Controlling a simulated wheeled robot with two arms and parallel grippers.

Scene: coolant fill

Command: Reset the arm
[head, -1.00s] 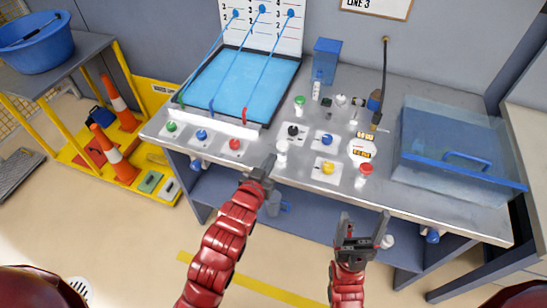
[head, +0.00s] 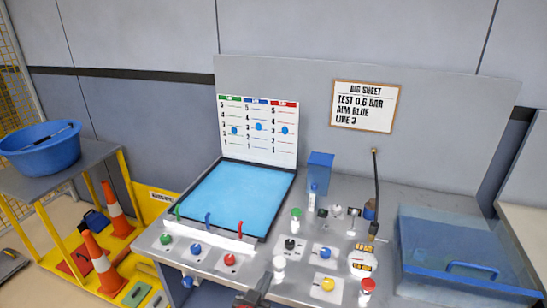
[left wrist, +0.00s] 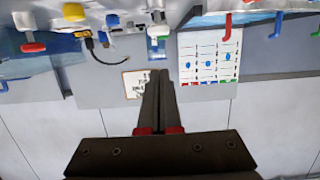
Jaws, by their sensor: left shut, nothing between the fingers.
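My left gripper (head: 258,291) shows at the bottom edge of the head view, in front of the bench's near edge. In the left wrist view its two dark fingers (left wrist: 155,100) are together, with nothing between them. That view is upside down, with the chart (left wrist: 209,60) and rig sheet beyond the fingers. My right gripper is out of both views.
The steel bench carries a blue tank (head: 236,200), a red knob (head: 230,260), a yellow knob (head: 327,284), and a clear blue bin (head: 465,250). A wall sheet (head: 365,106) is behind. A blue bucket (head: 42,152) and orange cones (head: 98,258) are at left.

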